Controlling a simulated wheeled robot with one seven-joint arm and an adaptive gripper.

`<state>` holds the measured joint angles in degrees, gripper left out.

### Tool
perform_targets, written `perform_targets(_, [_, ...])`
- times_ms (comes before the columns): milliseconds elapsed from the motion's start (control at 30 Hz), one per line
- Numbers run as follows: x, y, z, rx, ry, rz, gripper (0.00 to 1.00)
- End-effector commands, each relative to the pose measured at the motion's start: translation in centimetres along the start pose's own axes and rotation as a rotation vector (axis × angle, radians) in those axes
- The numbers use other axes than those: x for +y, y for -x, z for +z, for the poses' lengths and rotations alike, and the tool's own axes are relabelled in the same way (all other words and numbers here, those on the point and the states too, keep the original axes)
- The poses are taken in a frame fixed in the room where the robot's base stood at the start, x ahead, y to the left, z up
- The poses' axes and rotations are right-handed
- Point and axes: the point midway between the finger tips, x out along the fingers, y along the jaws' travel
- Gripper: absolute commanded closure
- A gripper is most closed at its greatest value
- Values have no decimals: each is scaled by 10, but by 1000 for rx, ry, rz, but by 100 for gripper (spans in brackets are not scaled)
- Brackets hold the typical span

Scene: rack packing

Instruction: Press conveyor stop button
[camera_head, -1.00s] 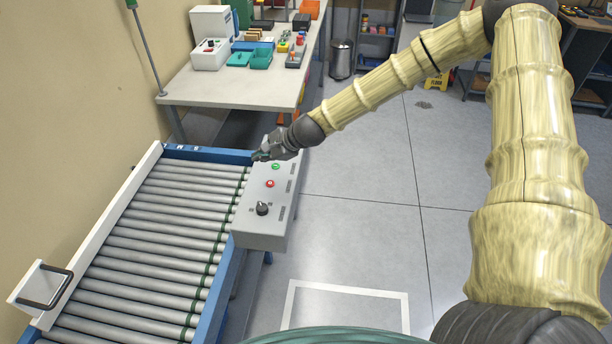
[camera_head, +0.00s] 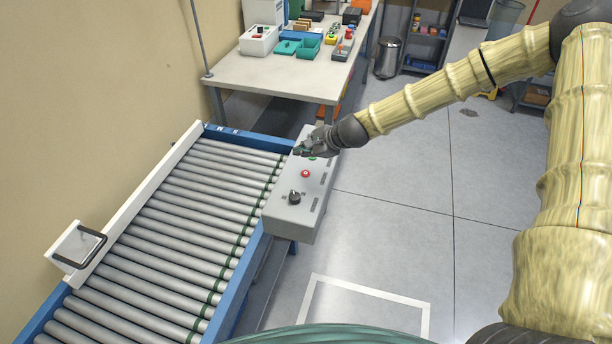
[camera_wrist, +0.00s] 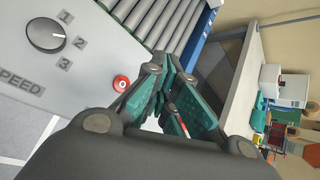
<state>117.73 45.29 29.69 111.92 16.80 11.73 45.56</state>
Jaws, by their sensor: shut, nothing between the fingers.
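A grey control box (camera_head: 290,214) is fixed at the right side of the roller conveyor (camera_head: 185,225). On its top are a red button (camera_head: 305,173), a black speed knob (camera_head: 294,197) and a green button (camera_head: 312,156) partly hidden by my gripper. My gripper (camera_head: 300,150) is over the far end of the box, beyond the red button, with its fingers shut and empty. In the wrist view the red button (camera_wrist: 121,83) lies left of my closed fingers (camera_wrist: 168,95), apart from them. The speed knob (camera_wrist: 45,35) is at the upper left there.
A workbench (camera_head: 285,72) with bins and small boxes stands behind the conveyor. A white-framed bracket with a black handle (camera_head: 95,245) sits on the conveyor's left rail. The floor right of the box is clear, with a white marked outline (camera_head: 370,288).

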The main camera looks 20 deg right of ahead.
Motion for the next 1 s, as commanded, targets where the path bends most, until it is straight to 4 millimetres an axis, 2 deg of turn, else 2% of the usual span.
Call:
perform_targets(100, [9,-12,-9,0,1,0,100])
perform_targets(500, [30,-41,-30,0,0,0,100])
perform_targets(1000, [31,-43,-31,0,0,0,100])
